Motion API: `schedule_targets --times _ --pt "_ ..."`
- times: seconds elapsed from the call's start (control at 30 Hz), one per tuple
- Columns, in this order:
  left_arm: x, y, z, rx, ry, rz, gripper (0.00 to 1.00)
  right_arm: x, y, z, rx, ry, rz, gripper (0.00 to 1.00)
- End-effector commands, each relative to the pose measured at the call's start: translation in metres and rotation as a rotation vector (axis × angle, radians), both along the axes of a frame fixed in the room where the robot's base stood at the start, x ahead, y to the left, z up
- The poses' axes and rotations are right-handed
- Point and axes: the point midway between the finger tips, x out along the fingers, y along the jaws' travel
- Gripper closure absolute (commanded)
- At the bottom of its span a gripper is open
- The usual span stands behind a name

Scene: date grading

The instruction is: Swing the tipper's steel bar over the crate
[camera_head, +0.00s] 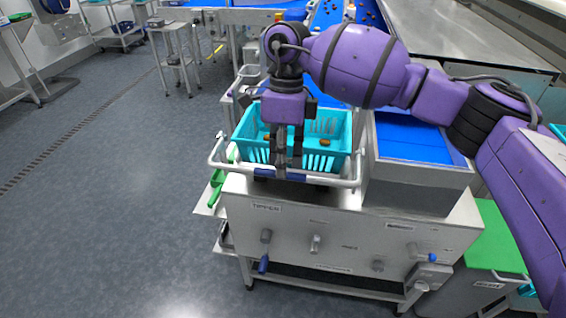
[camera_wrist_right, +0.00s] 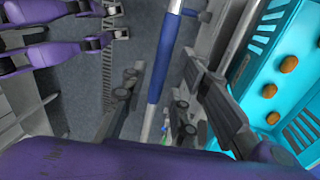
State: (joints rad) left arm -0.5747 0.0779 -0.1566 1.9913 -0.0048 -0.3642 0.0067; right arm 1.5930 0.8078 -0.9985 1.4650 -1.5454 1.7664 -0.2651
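The tipper (camera_head: 340,228) is a pale metal cabinet with knobs on its front. A teal crate (camera_head: 248,152) sits on it with a few brown dates inside; the crate also shows at the right of the right wrist view (camera_wrist_right: 240,75). The tipper's steel bar (camera_head: 332,181) runs along the crate's near side, with a blue sleeve at its middle (camera_wrist_right: 164,58). My right gripper (camera_head: 287,166) points down at the sleeve. In the right wrist view its fingers (camera_wrist_right: 155,108) are apart, one on each side of the bar. My left gripper is not in view.
A blue-floored chute (camera_head: 412,140) with metal walls stands right of the crate. A green-topped bin (camera_head: 495,238) is at the lower right. A green scoop (camera_head: 217,187) hangs at the tipper's left. Blue belts lie behind; the floor at left (camera_head: 110,220) is clear.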

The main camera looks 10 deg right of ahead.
Motion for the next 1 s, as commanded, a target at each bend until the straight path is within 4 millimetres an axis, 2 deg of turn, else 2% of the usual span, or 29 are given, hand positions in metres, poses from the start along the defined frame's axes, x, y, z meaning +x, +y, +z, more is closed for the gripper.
schedule_targets --times 0.13,0.4,0.6,1.0 --pt "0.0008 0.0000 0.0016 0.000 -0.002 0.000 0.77 -0.0022 0.0013 -0.0094 0.002 -0.001 0.001 0.73" --pt "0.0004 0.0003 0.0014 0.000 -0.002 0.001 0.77 -0.0024 0.0013 -0.0117 0.002 0.000 0.001 0.73" --pt "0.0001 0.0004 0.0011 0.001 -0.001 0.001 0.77 -0.0024 0.0012 -0.0116 0.002 0.000 0.001 0.99" --pt "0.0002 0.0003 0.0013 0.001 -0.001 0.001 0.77 -0.0030 0.0016 -0.0109 0.003 0.002 0.001 1.00"
